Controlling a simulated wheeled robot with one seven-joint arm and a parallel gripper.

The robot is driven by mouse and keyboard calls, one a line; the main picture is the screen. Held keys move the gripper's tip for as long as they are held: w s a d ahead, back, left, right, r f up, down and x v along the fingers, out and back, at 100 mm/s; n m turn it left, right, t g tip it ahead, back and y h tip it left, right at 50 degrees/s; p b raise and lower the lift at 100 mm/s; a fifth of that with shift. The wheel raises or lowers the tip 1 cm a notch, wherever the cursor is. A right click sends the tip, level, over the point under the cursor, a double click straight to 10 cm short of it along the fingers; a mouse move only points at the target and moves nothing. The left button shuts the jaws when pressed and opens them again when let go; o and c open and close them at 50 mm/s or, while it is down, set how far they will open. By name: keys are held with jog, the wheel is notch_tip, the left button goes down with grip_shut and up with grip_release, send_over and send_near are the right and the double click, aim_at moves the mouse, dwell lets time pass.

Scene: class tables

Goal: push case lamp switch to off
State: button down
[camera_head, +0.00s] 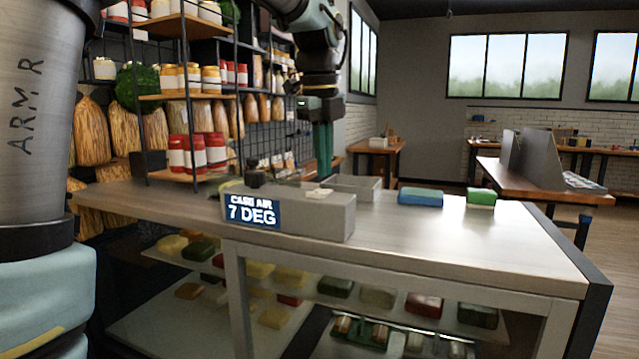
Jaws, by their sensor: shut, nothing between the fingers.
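A grey control box (325,222) stands on the counter, with a blue panel reading "CASE AIR 7 DEG" on its front. A small cream-coloured piece (319,194) sits on top of the box and looks like the lamp switch; its position cannot be told. A dark knob (255,176) stands at the box's left end. My gripper (323,172) points straight down with its teal fingers shut and empty. In the picture its tips are just above the cream piece; whether they are over or behind it cannot be told.
The metal counter top (470,245) is clear at the right front. A grey open tray (360,184) lies behind the box. A blue block (420,196) and a green block (481,198) lie to its right. A rack (190,97) with jars stands at the left.

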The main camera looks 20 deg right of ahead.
aim_at(323, 190)
jog(key=r+p, duration=0.2)
jog(key=r, duration=0.1)
jog(key=r+p, duration=0.1)
jog(key=r, duration=0.1)
jog(key=shift+s+a+p, duration=0.2)
jog(key=shift+s+p, duration=0.05)
jog(key=shift+p, duration=0.15)
jog(key=shift+f, duration=0.1)
